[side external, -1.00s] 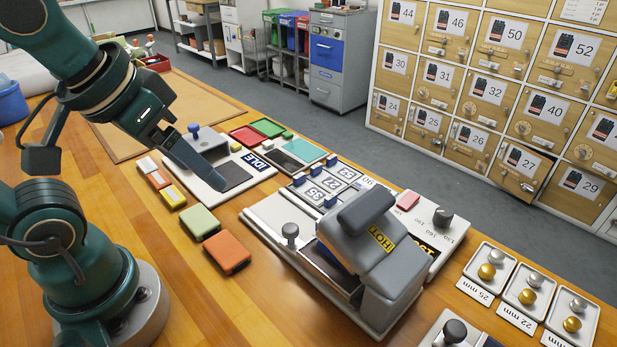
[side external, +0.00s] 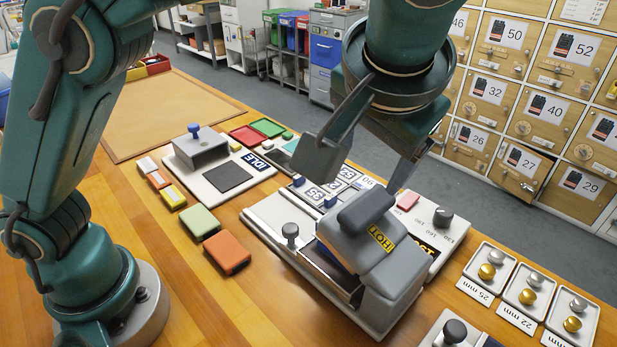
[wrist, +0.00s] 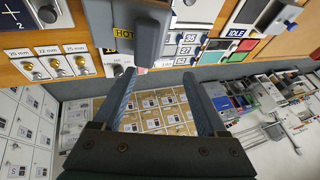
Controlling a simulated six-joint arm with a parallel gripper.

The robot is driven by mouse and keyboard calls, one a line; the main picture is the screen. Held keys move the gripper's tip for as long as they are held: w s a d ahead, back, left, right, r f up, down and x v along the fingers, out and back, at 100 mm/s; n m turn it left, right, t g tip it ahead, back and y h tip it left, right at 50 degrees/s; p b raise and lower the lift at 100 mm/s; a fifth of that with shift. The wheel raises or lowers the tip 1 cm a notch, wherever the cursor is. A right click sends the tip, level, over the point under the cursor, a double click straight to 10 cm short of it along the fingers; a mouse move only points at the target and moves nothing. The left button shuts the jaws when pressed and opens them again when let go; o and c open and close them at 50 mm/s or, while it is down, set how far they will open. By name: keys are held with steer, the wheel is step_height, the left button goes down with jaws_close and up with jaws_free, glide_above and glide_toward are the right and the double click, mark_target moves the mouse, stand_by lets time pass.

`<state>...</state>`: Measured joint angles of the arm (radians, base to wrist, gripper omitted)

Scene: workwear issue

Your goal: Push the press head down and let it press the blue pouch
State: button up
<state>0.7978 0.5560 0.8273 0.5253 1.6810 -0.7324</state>
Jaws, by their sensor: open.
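The grey heat press with its yellow HOT label stands on the bench; its press head (side external: 368,228) is raised and tilted above the base, and shows at the top of the wrist view (wrist: 145,22). A narrow blue edge (side external: 335,256), which looks like the blue pouch, shows beneath the head; most of it is hidden. My gripper (side external: 362,172) is open and empty above and behind the head in the side view. In the wrist view its two fingers (wrist: 165,88) are wide apart with nothing between them.
A knob on a post (side external: 290,232) stands at the press's left. Number tiles (side external: 316,197) lie behind it, and a dial panel (side external: 425,225) is at its right. Green (side external: 200,221) and orange (side external: 227,252) pouches lie to the left. Button trays (side external: 490,268) are at the right.

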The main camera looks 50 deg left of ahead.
mark_target(370, 206)
steer(key=shift+s+d+f+m, duration=0.25)
steer(key=shift+s+d+f, duration=0.05)
steer(key=shift+d+f, duration=0.25)
steer(key=shift+s+d+f+m, duration=0.25)
steer(key=shift+d+f, duration=0.25)
steer(key=shift+f, duration=0.05)
steer(key=shift+x, duration=2.45)
jaws_close()
